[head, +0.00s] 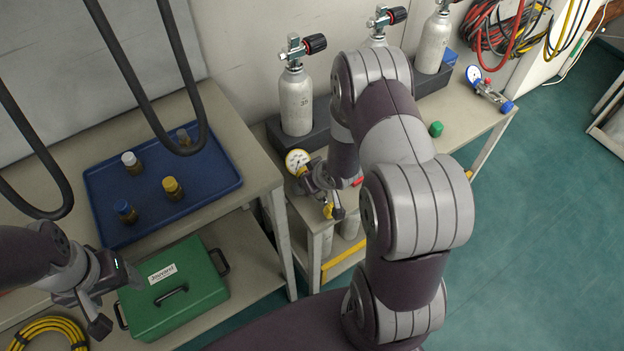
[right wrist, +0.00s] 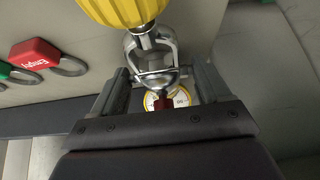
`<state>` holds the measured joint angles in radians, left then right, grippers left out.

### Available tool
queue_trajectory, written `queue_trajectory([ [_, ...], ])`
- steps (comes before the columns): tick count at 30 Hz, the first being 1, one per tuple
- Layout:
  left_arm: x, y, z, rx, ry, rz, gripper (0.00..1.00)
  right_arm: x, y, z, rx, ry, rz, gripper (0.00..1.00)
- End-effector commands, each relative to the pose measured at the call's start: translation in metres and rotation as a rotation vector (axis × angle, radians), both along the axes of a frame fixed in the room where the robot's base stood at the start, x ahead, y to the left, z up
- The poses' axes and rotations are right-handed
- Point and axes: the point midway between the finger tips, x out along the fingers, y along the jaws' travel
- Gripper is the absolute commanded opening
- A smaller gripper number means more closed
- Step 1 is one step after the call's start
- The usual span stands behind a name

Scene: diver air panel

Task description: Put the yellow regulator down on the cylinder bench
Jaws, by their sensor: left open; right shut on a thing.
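The yellow regulator has a yellow knob (head: 328,210), a metal yoke and a round white gauge (head: 297,160). In the right wrist view its yoke (right wrist: 152,50) is between the two fingers of my right gripper (right wrist: 165,78), which is shut on it. In the head view my right gripper (head: 320,185) is at the near left end of the cylinder bench (head: 462,112). I cannot tell whether the regulator touches the bench top. My right arm hides part of the bench. My left gripper (head: 112,298) is open and empty above the green case (head: 178,292).
Grey cylinders (head: 296,100) stand along the wall on the bench. A red "Empty" tag (right wrist: 35,55) lies beside the yellow knob.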

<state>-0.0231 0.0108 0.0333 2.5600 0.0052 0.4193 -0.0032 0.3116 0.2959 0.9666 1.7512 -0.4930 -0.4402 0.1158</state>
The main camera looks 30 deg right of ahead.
Motion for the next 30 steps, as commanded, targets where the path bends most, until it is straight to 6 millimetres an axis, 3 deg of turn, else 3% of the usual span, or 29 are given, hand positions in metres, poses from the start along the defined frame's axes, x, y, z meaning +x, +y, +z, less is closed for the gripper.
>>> queue_trajectory([
  [2, 0.0, 0.0, -0.001, 0.0, 0.0, 0.0, 0.71, 0.001, 0.0, -0.001, -0.001, -0.003, -0.001, 0.19],
  [3, 0.0, 0.0, -0.001, 0.0, 0.0, 0.0, 0.71, 0.001, 0.0, -0.001, -0.001, -0.003, -0.001, 0.79],
  [5, 0.0, 0.0, -0.001, 0.0, 0.0, 0.0, 0.71, 0.001, 0.0, 0.0, -0.001, -0.003, -0.001, 0.99],
  [14, 0.0, 0.0, 0.003, 0.0, 0.0, 0.0, 0.71, -0.003, -0.001, 0.006, 0.0, 0.0, 0.0, 1.0],
  [24, 0.0, 0.0, 0.031, 0.0, 0.0, 0.0, 0.71, -0.048, -0.005, 0.082, 0.0, -0.003, -0.003, 1.0],
  [30, 0.0, 0.0, 0.039, 0.0, 0.0, 0.0, 0.71, -0.064, -0.005, 0.105, -0.001, -0.002, -0.001, 1.0],
])
